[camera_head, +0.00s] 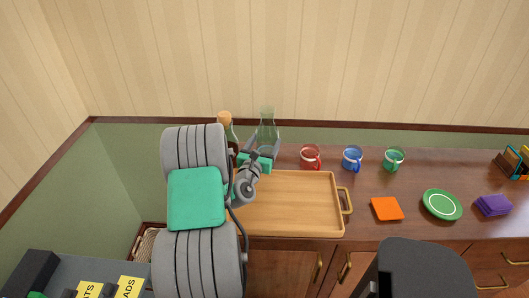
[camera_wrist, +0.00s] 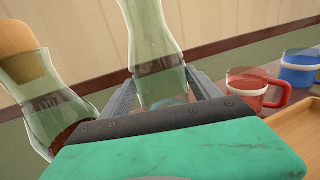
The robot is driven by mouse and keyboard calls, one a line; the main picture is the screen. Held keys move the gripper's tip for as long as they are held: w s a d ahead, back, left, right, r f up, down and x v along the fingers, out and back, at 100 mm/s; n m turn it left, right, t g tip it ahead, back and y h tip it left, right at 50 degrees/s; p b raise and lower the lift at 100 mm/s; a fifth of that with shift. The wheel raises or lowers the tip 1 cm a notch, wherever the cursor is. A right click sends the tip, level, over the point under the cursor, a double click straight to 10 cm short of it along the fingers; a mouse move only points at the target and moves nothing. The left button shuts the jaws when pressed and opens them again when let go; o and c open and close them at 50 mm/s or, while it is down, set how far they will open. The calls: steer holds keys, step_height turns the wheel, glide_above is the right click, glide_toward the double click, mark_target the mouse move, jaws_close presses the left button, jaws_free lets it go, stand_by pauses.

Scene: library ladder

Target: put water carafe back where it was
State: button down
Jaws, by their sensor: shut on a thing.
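The water carafe (camera_head: 268,128) is clear, greenish glass with a narrow neck, at the back of the sideboard behind the wooden tray. My gripper (camera_head: 261,150) is shut on it. In the wrist view the carafe (camera_wrist: 155,45) stands between the two fingers of my gripper (camera_wrist: 162,92), slightly tilted in the picture. Its base is hidden by the gripper, so I cannot tell whether it touches the surface. A second glass carafe with a cork stopper (camera_head: 225,119) is just left of it, partly hidden by my arm; it also shows in the wrist view (camera_wrist: 50,105).
The wooden tray (camera_head: 325,222) looks empty where visible. Red (camera_head: 310,155), blue (camera_head: 352,156) and green (camera_head: 393,157) mugs stand right of the carafe. An orange napkin (camera_head: 387,208), green plate (camera_head: 442,204) and purple stack (camera_head: 492,205) lie further right. The wall is close behind.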

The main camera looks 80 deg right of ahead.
mark_target(264, 149)
steer(key=shift+w+d+f+b, duration=0.15)
steer(key=shift+f+b, duration=0.15)
steer(key=shift+f, duration=1.2)
steer(key=shift+f, duration=0.15)
steer(key=shift+c, duration=0.7)
jaws_free()
steer(key=shift+f, duration=0.15)
steer(key=a+b, duration=0.1)
steer(key=a, duration=0.2)
steer(key=a+b, duration=0.1)
steer(key=a, duration=0.3)
steer(key=a+b, duration=0.1)
steer(key=a, duration=0.3)
steer(key=shift+w+a, duration=0.2)
steer(key=shift+w, duration=0.05)
steer(key=shift+a, duration=0.4)
